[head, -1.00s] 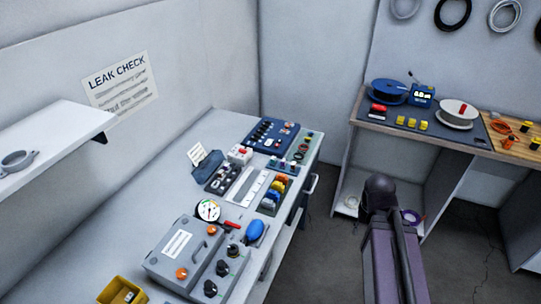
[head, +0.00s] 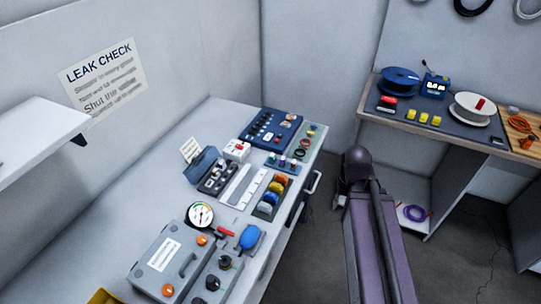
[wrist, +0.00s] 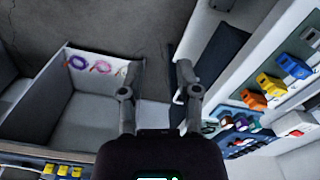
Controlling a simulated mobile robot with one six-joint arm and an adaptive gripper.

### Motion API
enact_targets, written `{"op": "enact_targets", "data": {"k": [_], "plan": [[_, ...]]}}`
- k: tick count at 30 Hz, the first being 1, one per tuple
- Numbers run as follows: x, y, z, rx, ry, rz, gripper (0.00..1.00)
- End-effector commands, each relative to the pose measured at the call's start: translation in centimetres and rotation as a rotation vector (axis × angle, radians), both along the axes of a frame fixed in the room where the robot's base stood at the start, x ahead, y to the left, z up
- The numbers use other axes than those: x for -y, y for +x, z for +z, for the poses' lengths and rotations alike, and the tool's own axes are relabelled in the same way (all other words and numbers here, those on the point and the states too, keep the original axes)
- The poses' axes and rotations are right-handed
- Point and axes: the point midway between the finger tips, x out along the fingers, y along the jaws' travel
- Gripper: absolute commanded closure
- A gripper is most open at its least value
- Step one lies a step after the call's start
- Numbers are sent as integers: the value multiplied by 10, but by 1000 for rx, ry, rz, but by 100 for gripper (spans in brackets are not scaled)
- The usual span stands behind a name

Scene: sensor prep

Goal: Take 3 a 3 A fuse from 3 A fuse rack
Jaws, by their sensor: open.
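I cannot read a label that marks the 3 A fuse rack or any 3 A fuse. Nearer along the bench edge, a dark tray (head: 264,211) holds orange, yellow and blue blocks. In the wrist view my gripper (wrist: 159,68) is open and empty, its fingers over the floor, left of the bench edge and apart from both racks. My gripper cannot be made out in the head view.
A blue panel (head: 269,129), a gauge (head: 200,214) and a grey control box (head: 163,262) crowd the left bench. A second bench (head: 364,108) with spools (head: 401,78) stands at the right. Floor (head: 315,245) is clear between the benches.

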Motion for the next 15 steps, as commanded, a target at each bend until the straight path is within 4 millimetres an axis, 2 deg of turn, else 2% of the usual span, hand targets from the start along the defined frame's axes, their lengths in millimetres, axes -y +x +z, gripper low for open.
{"op": "enact_targets", "data": {"k": [11, 15], "plan": [[0, 1, 0, 0, 0, -1, 57], [-5, 11, 3, 0, 0, -8, 57]]}}
